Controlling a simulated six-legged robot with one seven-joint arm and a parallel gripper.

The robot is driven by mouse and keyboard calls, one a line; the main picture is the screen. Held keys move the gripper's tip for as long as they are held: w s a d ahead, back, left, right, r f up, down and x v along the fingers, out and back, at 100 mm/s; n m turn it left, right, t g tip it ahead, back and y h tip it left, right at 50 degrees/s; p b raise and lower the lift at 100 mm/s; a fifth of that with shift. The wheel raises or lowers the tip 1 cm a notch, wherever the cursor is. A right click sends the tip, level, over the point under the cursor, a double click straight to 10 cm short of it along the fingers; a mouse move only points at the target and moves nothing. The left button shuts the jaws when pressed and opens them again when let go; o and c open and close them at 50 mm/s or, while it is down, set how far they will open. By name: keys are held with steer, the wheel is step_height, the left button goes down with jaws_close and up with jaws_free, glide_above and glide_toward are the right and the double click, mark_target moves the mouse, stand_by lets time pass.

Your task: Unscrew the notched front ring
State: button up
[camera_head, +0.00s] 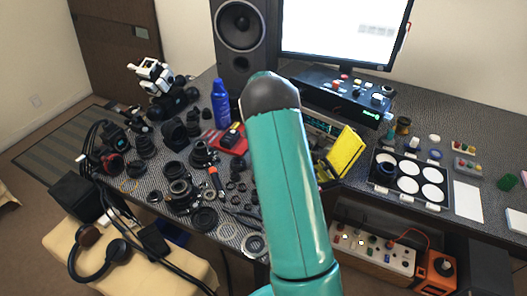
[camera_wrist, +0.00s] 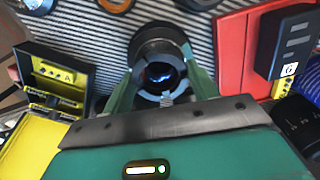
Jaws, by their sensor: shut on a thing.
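In the wrist view, a dark round lens (camera_wrist: 160,40) faces the camera on the striped surface, its glass showing a blue-white reflection. A grey notched front ring (camera_wrist: 148,97) surrounds the glass, with gaps in its edge. My gripper (camera_wrist: 161,68) has one green finger on each side of the ring, shut on it. The exact contact at the fingertips is hard to make out. In the head view my teal arm covers the middle of the bench, and the gripper and this lens are hidden behind it.
A red tray (camera_wrist: 232,60) with a black box (camera_wrist: 287,42) lies close on the right. A yellow and black case (camera_wrist: 50,85) is close on the left. In the head view, several lens parts crowd the bench left of my arm, near a blue bottle (camera_head: 221,104).

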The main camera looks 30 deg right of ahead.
steer(key=shift+r, duration=1.1)
steer(key=shift+r, duration=1.9)
